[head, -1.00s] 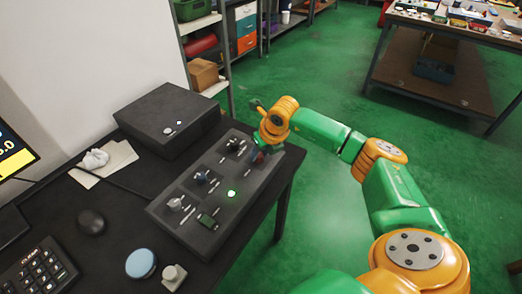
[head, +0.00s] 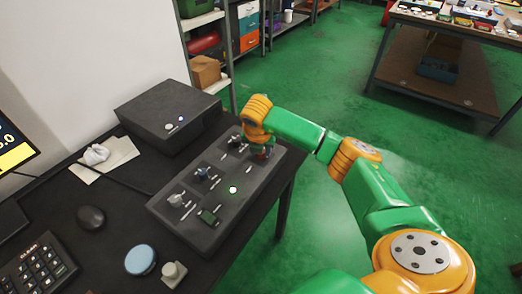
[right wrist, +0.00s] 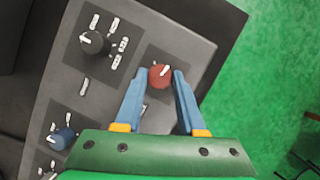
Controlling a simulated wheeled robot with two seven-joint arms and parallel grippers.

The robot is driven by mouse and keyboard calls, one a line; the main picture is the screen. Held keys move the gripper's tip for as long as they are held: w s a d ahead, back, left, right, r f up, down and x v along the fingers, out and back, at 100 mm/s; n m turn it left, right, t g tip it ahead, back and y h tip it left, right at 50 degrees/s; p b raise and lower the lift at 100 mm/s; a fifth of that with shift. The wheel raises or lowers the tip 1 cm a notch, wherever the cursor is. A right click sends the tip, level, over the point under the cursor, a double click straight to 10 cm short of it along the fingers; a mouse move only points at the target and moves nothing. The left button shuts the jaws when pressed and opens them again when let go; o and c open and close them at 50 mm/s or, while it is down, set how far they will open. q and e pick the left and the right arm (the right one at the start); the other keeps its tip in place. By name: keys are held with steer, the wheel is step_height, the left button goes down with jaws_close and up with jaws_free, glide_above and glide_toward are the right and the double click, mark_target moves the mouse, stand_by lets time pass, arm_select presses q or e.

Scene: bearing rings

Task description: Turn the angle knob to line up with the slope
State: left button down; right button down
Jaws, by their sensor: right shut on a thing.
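The red knob (right wrist: 160,77) sits on the dark grey control panel (right wrist: 185,35), its white pointer mark tilted up and slightly right in the right wrist view. My right gripper (right wrist: 159,80) is shut on the red knob, one blue finger on each side. In the head view, my right gripper (head: 262,148) is at the panel's far right corner and its wrist partly covers the knob. A black knob (right wrist: 94,43) with several pale labels and a blue knob (right wrist: 63,138) are on the same panel. The labels are too small to read. My left gripper is not in view.
A mouse (head: 91,217), a keypad (head: 38,272) and a blue round object (head: 140,260) lie on the desk. A screen is cut off at the left.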

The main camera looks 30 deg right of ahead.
stand_by(0.4)
steer(key=c, duration=0.5)
jaws_free()
steer(key=v, duration=0.7)
steer(key=shift+b, duration=0.3)
steer(key=shift+w, duration=0.1)
